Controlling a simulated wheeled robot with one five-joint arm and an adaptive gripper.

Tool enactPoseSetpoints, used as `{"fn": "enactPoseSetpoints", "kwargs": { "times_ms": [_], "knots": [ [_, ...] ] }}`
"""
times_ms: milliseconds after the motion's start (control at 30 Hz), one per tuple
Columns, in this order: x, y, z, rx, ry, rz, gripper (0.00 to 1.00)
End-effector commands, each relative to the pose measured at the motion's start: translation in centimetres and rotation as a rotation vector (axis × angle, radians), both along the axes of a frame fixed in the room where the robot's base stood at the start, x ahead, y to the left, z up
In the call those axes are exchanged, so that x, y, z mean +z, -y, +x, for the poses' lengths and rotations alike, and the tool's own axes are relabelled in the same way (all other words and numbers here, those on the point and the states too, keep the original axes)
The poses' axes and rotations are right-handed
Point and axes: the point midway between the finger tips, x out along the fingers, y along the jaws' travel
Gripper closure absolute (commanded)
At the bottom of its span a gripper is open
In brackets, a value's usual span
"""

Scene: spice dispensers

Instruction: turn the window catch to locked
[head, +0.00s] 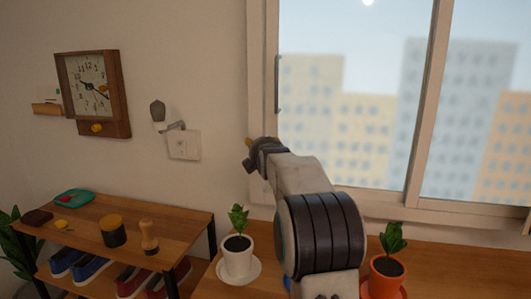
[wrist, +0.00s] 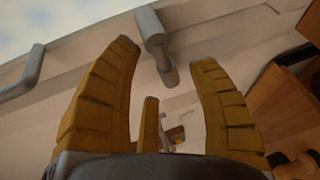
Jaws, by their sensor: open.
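The window catch, a grey lever (wrist: 155,45), shows in the wrist view on the pale window frame. Its broad end is toward the glass and its narrow end points down toward my gripper. In the head view my gripper (head: 249,153) is at the window's left frame, and the catch is not visible there, seemingly behind my gripper. The sliding window (head: 350,50) has a grey pull handle (head: 278,85), also in the wrist view (wrist: 22,72).
A wall clock (head: 87,90) and a wall plate (head: 184,145) with a grey lever are left of the window. A shoe shelf (head: 75,225) stands lower left. A white-potted plant (head: 238,262) and an orange-potted plant (head: 385,280) stand below my arm's sides.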

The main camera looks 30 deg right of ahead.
Motion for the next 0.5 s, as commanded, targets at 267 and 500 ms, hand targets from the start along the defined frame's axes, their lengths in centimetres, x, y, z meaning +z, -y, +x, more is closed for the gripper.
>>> {"fn": "enactPoseSetpoints", "kwargs": {
  "times_ms": [267, 500],
  "knots": [
    [1.1, -1.9, -4.1, -0.001, 0.003, -0.001, 0.46],
    [1.7, -3.2, -6.7, -0.001, 0.002, -0.001, 0.46]
  ]
}}
